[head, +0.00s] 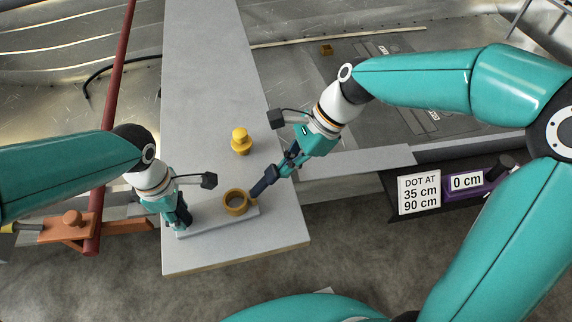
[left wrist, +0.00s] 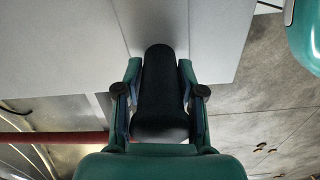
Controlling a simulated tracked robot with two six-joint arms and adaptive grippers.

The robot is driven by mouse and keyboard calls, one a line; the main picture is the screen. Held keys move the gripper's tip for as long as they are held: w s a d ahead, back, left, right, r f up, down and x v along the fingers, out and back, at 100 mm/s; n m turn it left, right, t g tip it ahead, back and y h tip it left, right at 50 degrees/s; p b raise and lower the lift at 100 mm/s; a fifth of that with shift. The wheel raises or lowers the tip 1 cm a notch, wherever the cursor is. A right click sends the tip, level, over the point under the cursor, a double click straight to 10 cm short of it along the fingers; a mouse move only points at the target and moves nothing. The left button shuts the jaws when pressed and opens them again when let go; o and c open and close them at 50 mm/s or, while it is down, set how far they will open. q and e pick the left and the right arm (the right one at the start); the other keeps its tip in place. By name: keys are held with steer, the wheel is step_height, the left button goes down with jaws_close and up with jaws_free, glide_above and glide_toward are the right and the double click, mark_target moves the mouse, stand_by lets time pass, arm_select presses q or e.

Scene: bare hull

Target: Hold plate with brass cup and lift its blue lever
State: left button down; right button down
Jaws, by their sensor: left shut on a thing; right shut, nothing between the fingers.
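The pale grey plate (head: 212,225) lies on the grey board, with the open-topped brass cup (head: 236,202) upright on its right half. The blue lever (head: 265,182) shows as a dark blue bar slanting from the cup's right side up to the right. My left gripper (head: 181,216) is shut on a dark upright grip (left wrist: 160,85) at the plate's left end; the fingers flank it in the left wrist view (left wrist: 160,125). My right gripper (head: 283,168) is shut and empty at the lever's upper end; whether they touch cannot be told.
A yellow brass knob (head: 241,141) stands on the long grey board (head: 205,75) behind the plate. A red pole (head: 115,85) and orange bracket (head: 75,225) are at the left. A label sign (head: 419,192) is at the right. The board's front is clear.

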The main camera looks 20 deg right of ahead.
arm_select(q)
steer(key=shift+s+f, duration=0.1)
arm_select(e)
steer(key=shift+r, duration=0.1)
arm_select(q)
steer(key=c, duration=0.6)
jaws_free()
arm_select(e)
steer(key=d+r, duration=0.3)
steer(key=r, duration=0.7)
steer(key=shift+r, duration=0.35)
